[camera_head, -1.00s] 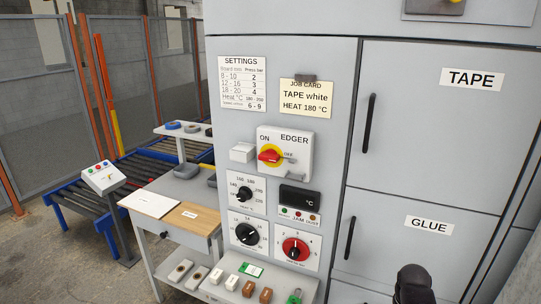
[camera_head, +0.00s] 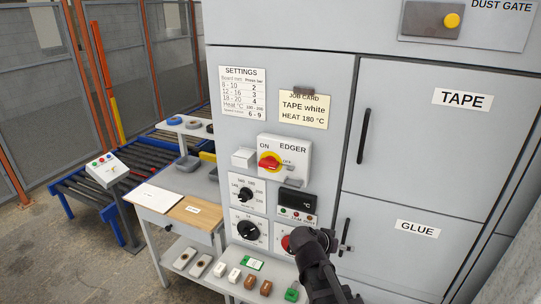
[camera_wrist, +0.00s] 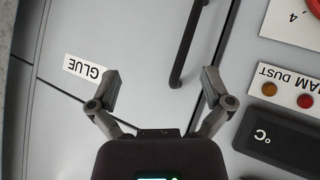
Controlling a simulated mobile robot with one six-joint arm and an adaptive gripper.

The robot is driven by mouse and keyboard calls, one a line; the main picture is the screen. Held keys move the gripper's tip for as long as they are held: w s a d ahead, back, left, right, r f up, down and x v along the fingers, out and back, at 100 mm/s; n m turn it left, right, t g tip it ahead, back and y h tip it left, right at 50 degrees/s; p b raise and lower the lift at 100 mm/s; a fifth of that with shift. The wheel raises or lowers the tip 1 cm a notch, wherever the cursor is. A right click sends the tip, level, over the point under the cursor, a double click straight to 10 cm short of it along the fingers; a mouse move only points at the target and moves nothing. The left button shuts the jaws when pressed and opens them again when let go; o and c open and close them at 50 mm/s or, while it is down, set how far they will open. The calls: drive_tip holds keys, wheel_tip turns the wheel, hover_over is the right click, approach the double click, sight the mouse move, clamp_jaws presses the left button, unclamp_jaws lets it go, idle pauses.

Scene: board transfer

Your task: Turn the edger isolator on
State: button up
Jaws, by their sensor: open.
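The edger isolator is a red handle on a yellow disc (camera_head: 269,162), on a pale box (camera_head: 294,153) marked ON at left, EDGER at right and OFF beside the disc. I cannot tell exactly which mark the handle points to. A grey metal piece sits at the box's lower right. My gripper (camera_wrist: 162,85) is open and empty in the wrist view, in front of the panel by the GLUE door. In the head view my dark arm end (camera_head: 322,262) is low and right of the isolator, partly covering the red dial (camera_head: 287,243). The isolator is outside the wrist view.
Other dials (camera_head: 249,232) and a °C display (camera_head: 297,200) sit below the isolator. Door handles (camera_head: 364,136) stand out at right.

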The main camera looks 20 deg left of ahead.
drive_tip(key=a+r+t+y+p, duration=0.1)
drive_tip(key=a+r+t+p, duration=0.4)
drive_tip(key=a+r, duration=0.75)
drive_tip(key=n+t+y+p, duration=0.1)
drive_tip(key=t+y+p, duration=0.1)
drive_tip(key=t+y, duration=0.25)
approach(266, 164)
drive_tip(key=s, duration=0.3)
drive_tip(key=shift+w+a+f, duration=0.1)
drive_tip(key=shift+w+a, duration=0.05)
drive_tip(key=shift+a, duration=0.1)
drive_tip(key=shift+h, duration=0.35)
drive_tip(key=w, duration=0.9)
drive_tip(key=w+d, duration=0.1)
drive_tip(key=w, duration=0.3)
drive_tip(key=shift+w+d, duration=0.1)
drive_tip(key=shift+w, duration=0.3)
